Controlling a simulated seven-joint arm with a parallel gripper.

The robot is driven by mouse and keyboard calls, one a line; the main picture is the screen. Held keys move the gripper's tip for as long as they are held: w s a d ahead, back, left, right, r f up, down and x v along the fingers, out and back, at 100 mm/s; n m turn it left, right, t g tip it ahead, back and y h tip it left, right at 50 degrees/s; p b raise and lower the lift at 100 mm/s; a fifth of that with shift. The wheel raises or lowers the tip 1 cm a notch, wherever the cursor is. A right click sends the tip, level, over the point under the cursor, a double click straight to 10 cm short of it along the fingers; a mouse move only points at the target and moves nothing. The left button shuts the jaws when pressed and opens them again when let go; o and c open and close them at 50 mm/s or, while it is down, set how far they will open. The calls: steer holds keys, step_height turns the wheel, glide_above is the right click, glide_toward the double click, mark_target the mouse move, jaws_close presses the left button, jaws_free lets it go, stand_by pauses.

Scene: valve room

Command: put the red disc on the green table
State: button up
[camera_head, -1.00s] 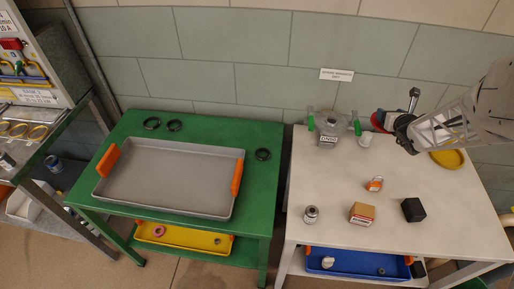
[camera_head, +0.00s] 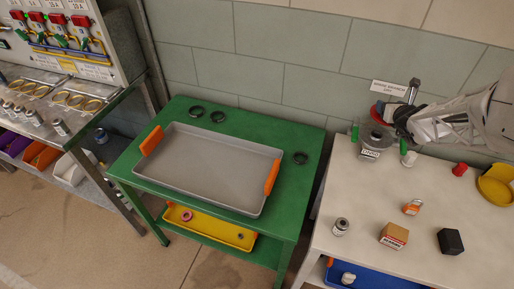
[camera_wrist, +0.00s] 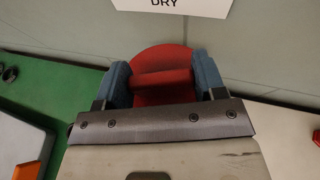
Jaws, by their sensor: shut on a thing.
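The red disc (camera_head: 378,112) is held by my gripper (camera_head: 386,117) above the back left part of the white table. The lower part of the disc is hidden by the gripper body. The green table (camera_head: 300,132) is left of my gripper, across a narrow gap from the white table. In the wrist view the green table (camera_wrist: 60,95) shows at the left edge.
On the white table (camera_head: 365,205), a labelled jar (camera_head: 372,145) stands just below my gripper. A wall is close behind.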

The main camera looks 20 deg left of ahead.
steer(key=a+r+n+g+y, duration=0.1)
steer(key=a+r+n+y, duration=0.1)
steer(key=a, duration=1.6)
steer(key=n+g+y, duration=0.6)
steer(key=n+g, duration=0.1)
steer(key=n, duration=0.1)
glide_above(243, 124)
step_height(243, 124, down, 9)
steer(key=shift+f, duration=0.2)
steer(key=shift+f, duration=0.1)
steer(key=shift+t, duration=0.3)
steer(key=shift+f, duration=3.05)
steer(key=shift+f, duration=0.1)
steer(key=shift+f, duration=1.8)
steer(key=shift+f, duration=0.15)
